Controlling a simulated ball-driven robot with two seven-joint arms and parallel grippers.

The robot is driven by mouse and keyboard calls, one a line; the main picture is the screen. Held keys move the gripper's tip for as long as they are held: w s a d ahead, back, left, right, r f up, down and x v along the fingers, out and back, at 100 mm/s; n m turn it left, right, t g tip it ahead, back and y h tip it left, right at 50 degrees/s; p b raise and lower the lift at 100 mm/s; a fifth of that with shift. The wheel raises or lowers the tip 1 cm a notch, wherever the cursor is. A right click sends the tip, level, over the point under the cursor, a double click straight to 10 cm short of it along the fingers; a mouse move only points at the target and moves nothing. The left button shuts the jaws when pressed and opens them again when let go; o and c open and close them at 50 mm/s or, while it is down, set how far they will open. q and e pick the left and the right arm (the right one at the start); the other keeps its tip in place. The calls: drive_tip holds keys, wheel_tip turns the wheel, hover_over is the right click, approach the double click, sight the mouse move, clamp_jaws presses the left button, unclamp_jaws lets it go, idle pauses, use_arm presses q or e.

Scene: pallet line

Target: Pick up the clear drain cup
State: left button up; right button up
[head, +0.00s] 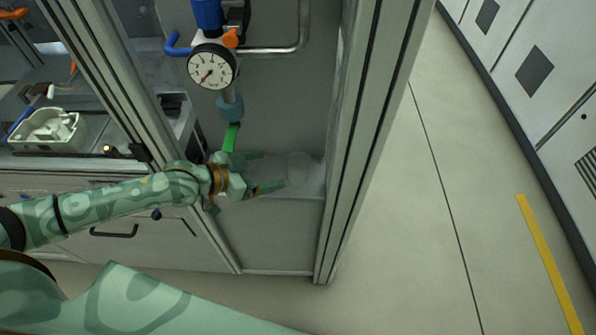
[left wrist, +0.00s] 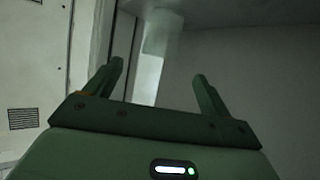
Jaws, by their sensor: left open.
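The clear drain cup (head: 301,166) is a faint, see-through shape on the grey shelf (head: 285,189) inside the framed bay, close to the right post in the head view. My left gripper (head: 272,170) reaches in from the left. Its two fingers are apart and point right toward the cup, with nothing held between them. In the left wrist view, the open fingers (left wrist: 157,72) show with a pale, translucent shape (left wrist: 162,32) beyond them, which looks like the cup. Its outline is dim, and I cannot tell whether a finger touches it. My right gripper is not in view.
A pressure gauge (head: 212,66) with a blue fitting and green handle (head: 231,138) hangs just above my left gripper. Aluminium posts (head: 368,140) bound the bay. A pale bin (head: 47,129) stands on the left bench. Open floor (head: 440,220) lies to the right.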

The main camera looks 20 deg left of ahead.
use_arm(q)
drive_tip(key=b, duration=0.2)
approach(307, 162)
drive_tip(key=x, duration=0.3)
drive_tip(key=shift+f, duration=0.25)
drive_tip(key=b+x, duration=0.1)
drive_tip(key=x, duration=0.4)
drive_tip(key=shift+w+d, duration=0.25)
drive_tip(key=shift+w, duration=0.05)
drive_tip(key=shift+r, duration=0.15)
drive_tip(key=c, duration=1)
